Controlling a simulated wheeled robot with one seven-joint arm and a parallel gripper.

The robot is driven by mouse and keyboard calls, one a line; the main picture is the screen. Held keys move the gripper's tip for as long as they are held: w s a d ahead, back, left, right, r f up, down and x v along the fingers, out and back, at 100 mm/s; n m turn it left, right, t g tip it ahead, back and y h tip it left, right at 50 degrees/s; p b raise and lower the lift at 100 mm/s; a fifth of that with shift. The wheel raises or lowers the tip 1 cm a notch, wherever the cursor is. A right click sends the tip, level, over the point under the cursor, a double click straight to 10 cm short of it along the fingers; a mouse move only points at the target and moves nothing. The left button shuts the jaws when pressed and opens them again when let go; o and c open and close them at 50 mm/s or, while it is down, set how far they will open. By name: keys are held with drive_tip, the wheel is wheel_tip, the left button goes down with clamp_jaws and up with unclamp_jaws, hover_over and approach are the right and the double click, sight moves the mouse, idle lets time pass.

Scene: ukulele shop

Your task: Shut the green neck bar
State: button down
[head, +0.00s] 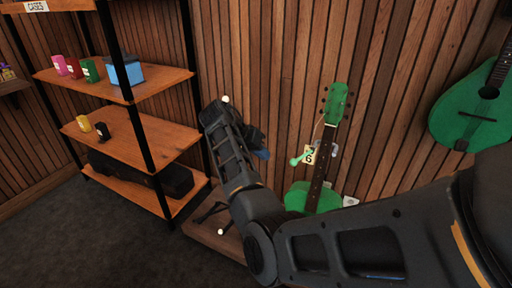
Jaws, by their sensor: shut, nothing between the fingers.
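A green instrument (318,195) with a dark fretboard stands upright against the slatted wall, its green headstock (336,103) at the top. A short green bar (300,158) with a rounded end sticks out to the left of the neck, beside a tag reading 6. It appears swung out from the neck rather than across it. A pale hook-shaped piece (333,150) shows on the neck's right side. My gripper (262,154) is shut and empty, a little left of the green bar, with an apparent gap between them. Its fingers are small and dark here, with a blue patch at the tip.
A wooden shelf unit (150,83) with small boxes and a blue box (126,71) stands at left. A long dark case (140,172) lies on its lower shelf. Another green instrument (467,115) hangs at right. My arm covers the lower middle and right.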

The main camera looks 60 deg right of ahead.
sight(303, 157)
drive_tip(key=s+d+f+p, duration=0.1)
drive_tip(key=s+d+f, duration=0.1)
drive_tip(key=s, duration=0.3)
drive_tip(key=shift+d+p, duration=0.35)
drive_tip(key=shift+d, duration=0.2)
drive_tip(key=shift+s+f, duration=0.1)
drive_tip(key=shift+s, duration=0.15)
